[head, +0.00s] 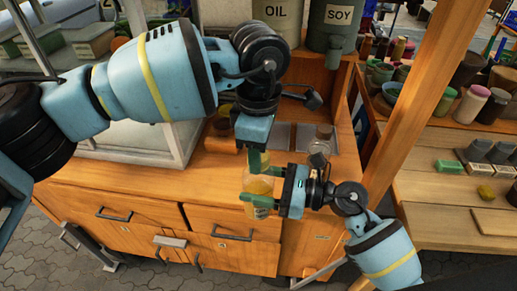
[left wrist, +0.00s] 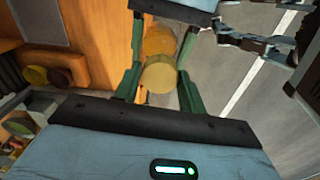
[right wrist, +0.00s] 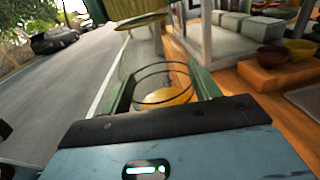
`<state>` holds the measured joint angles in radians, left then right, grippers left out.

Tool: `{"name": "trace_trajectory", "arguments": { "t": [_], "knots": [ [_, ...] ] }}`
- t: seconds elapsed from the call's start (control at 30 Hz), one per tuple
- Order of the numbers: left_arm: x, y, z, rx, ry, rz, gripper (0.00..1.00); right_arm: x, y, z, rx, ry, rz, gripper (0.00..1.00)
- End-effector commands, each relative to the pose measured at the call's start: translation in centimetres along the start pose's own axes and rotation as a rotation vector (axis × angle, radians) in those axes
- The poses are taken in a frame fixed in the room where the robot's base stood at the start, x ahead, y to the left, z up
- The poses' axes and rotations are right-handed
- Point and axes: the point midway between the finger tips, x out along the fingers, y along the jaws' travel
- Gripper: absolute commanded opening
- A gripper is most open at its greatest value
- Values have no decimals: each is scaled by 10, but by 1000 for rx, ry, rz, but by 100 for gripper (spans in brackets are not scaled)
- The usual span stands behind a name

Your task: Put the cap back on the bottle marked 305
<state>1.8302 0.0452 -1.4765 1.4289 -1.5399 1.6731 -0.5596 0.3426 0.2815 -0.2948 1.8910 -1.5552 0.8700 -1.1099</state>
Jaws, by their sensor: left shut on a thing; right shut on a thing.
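A clear bottle (head: 262,186) with amber liquid is held upright above the floor, in front of the counter. My right gripper (head: 258,200) is shut around its sides. A pale label shows low on the bottle, but its marking is too small to read. The bottle's glass and liquid also show in the right wrist view (right wrist: 166,97). My left gripper (head: 257,158) points down from above and is shut on a round yellowish cap (left wrist: 160,76). The cap is over the bottle, and its edge shows in the right wrist view (right wrist: 141,21). I cannot tell whether cap and bottle touch.
The wooden counter (head: 150,195) with drawers lies just behind the bottle. Large OIL (head: 277,15) and SOY (head: 338,22) containers stand at the back. A wooden post (head: 425,95) rises at the right.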

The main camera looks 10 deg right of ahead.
Motion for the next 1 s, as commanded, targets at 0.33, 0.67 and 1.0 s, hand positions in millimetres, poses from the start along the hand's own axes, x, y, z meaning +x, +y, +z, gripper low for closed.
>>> {"name": "trace_trajectory", "arguments": {
  "t": [0.33, 0.67, 1.0],
  "knots": [
    [0, 0, 0, 553, 1, 1, 13, 0, 0, 1, -1, -1, 1, 0],
    [0, 0, 0, 983, 1, 1, 13, 0, 0, 1, -2, -1, 1, 0],
    [0, 0, 0, 977, 1, 1, 62, 0, 0, 1, -1, -1, 1, 0]
  ]
}}
